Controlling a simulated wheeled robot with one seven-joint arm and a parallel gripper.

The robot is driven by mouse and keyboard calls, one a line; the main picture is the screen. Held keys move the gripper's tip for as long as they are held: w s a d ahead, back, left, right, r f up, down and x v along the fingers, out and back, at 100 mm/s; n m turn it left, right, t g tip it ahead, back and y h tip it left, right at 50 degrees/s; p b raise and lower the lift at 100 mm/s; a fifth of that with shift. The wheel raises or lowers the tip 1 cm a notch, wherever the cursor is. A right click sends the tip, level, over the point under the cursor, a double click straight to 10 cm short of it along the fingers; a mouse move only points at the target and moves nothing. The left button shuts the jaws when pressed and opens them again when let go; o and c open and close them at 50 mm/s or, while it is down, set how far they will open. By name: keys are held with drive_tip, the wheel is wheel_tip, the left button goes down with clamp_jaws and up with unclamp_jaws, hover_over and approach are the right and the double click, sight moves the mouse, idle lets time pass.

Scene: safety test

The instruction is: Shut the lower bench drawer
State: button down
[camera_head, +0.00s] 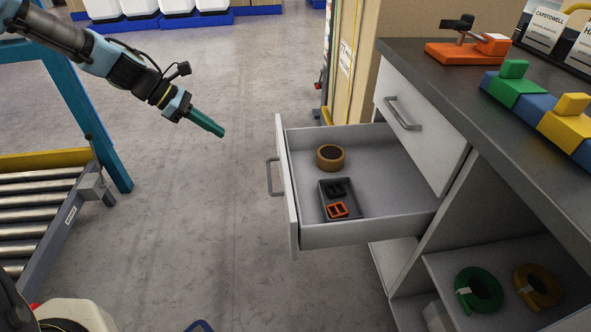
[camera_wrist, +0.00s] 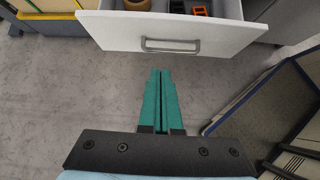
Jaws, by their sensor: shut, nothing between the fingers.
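The lower bench drawer (camera_head: 385,158) is pulled well out from the bench, and I can see into it. Its front panel (camera_head: 291,200) carries a grey bar handle (camera_head: 272,177). In the wrist view the white drawer front (camera_wrist: 115,33) and its handle (camera_wrist: 172,46) lie ahead of my fingertips. My gripper (camera_head: 222,133) has green fingers, is shut and empty, and is in the air left of the drawer front, apart from it. In the wrist view the fingers (camera_wrist: 160,72) are together, pointing toward the handle without touching it.
The drawer holds a tape roll (camera_head: 330,157) and a small dark tray (camera_head: 342,205). The upper drawer (camera_head: 415,130) is shut. Coloured blocks stand on the worktop (camera_head: 450,75). A roller conveyor (camera_head: 40,210) stands at left. The floor between is clear.

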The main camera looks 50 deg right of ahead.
drive_tip(key=shift+s+d+f+b, duration=0.15)
drive_tip(key=shift+s+d+f, duration=1.15)
drive_tip(key=shift+d, duration=0.35)
drive_tip(key=shift+s+d+f+b, duration=0.1)
drive_tip(key=shift+s+d+f, duration=1.05)
drive_tip(key=shift+s+d, duration=0.4)
drive_tip(key=shift+s+d+f+b, duration=0.15)
drive_tip(key=shift+s+d+f, duration=1.05)
drive_tip(key=shift+d, duration=0.6)
drive_tip(key=shift+s, duration=0.1)
drive_tip(key=s+d+p, duration=0.4)
drive_tip(key=s+d, duration=1.7)
drive_tip(key=d, duration=0.4)
